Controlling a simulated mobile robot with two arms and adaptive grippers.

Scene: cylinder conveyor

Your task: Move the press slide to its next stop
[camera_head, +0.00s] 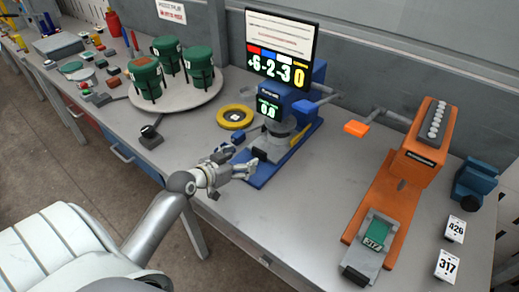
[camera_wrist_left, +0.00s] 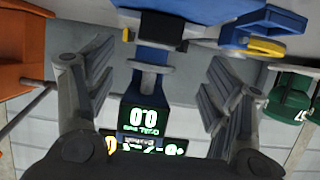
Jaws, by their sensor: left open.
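A blue press (camera_head: 287,100) with a green-lit display reading 0.0 (camera_head: 268,108) stands on a blue base (camera_head: 262,175) on the bench. A grey round part is under its head. I cannot tell for sure which part is the press slide. My left gripper (camera_head: 247,170) is open and empty at the front of the base, near a black block (camera_head: 259,154). In the left wrist view, its spread fingers (camera_wrist_left: 152,100) stand on either side of the upside-down display (camera_wrist_left: 143,116), and the black block (camera_wrist_left: 162,25) lies beyond them. No contact is clear. My right gripper is not in view.
A screen (camera_head: 278,45) stands behind the press. An orange machine (camera_head: 400,180) with a lever (camera_head: 357,128) is at right, beside number cards (camera_head: 447,265). A yellow ring (camera_head: 235,116) and a round tray (camera_head: 190,97) with green containers are at left. Bare bench lies between the machines.

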